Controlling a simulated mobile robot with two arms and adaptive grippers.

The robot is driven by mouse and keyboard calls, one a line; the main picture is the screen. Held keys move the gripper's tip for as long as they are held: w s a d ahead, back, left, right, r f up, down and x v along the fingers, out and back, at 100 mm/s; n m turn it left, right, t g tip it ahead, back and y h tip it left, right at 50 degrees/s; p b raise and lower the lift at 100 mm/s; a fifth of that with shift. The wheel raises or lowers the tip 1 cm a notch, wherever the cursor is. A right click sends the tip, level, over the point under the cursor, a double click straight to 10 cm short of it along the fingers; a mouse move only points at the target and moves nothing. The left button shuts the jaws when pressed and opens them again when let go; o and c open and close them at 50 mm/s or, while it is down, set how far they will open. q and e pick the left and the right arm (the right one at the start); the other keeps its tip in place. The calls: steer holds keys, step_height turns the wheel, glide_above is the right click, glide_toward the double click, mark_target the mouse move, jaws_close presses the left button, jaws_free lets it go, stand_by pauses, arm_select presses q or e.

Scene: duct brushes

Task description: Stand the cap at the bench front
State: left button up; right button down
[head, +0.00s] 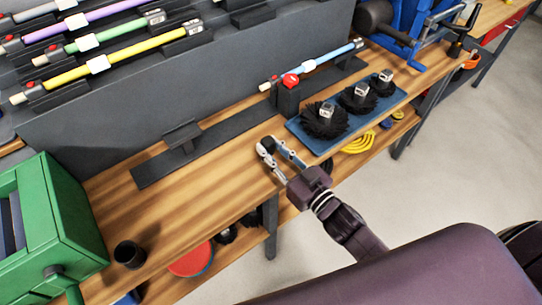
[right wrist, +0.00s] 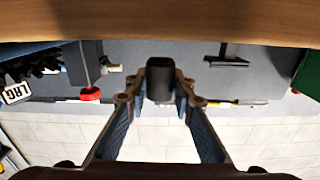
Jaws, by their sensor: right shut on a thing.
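My right gripper (head: 272,148) reaches over the front edge of the wooden bench (head: 222,165). It is shut on a small black cap (head: 268,143), which sits between the fingertips. In the right wrist view the cap (right wrist: 160,80) is a dark, rounded cylinder between the two fingers of the right gripper (right wrist: 158,98). Whether the cap touches the bench top cannot be told. My left gripper is not in view.
A blue tray (head: 318,149) with black brushes lies right of the gripper. A dark rail (head: 160,172) and a rod holder (head: 288,97) stand behind. A black cup (head: 129,254) and green box (head: 75,228) are at left. Bare bench lies between.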

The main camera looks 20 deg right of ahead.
step_height(320, 180, down, 3)
steer(key=shift+r, duration=0.15)
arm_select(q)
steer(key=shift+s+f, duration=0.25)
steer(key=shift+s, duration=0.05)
arm_select(e)
steer(key=shift+f+b, duration=0.3)
steer(key=c, duration=1.7)
jaws_free()
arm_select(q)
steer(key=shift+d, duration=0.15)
arm_select(e)
steer(key=shift+o, duration=0.2)
steer(key=shift+r, duration=0.1)
